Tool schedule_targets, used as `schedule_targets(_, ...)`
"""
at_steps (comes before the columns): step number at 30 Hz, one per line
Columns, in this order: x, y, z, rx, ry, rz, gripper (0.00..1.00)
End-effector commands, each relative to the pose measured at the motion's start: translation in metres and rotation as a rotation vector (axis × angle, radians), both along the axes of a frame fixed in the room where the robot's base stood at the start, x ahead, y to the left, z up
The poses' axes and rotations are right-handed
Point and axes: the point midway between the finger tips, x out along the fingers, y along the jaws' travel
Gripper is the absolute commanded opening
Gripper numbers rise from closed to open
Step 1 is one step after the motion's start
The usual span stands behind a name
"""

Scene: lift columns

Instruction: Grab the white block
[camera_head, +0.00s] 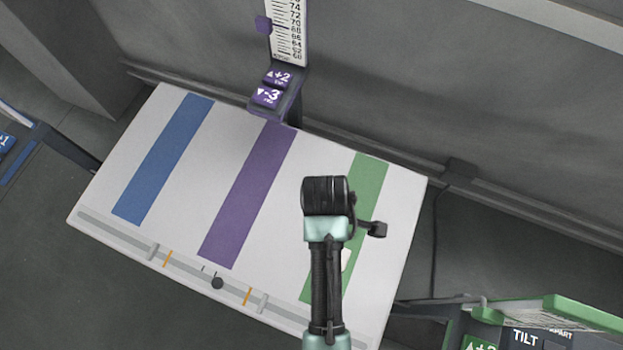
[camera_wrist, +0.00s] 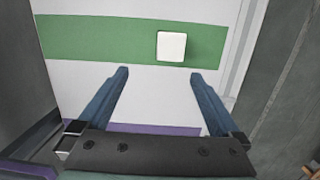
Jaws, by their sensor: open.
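The white block (camera_wrist: 171,46) sits on the green stripe in the wrist view, at the edge nearer my gripper. My gripper (camera_wrist: 158,73) is open and empty, with its two blue-grey fingers spread apart. The block is ahead of the fingertips, between their lines and slightly right of centre. No finger appears to touch it. In the head view only a small part of the white block (camera_head: 347,259) shows beside my arm, on the green stripe. My arm hides the rest of it, and my fingers cannot be seen there.
A white table (camera_head: 207,170) carries blue, purple and green stripes. A slider with a dark knob (camera_head: 217,283) runs along its front edge. A purple button post (camera_head: 275,97) with a scale stands at the back. A green panel (camera_head: 575,314) is at lower right.

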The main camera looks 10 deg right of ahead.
Motion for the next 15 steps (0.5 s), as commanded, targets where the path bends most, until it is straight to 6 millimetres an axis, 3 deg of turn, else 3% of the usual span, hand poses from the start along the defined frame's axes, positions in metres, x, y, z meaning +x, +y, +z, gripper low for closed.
schedule_targets(3, -0.014, 0.001, -0.016, 0.01, 0.048, 0.015, 1.0)
schedule_targets(15, -0.017, -0.006, -0.078, 0.01, 0.041, 0.014, 1.0)
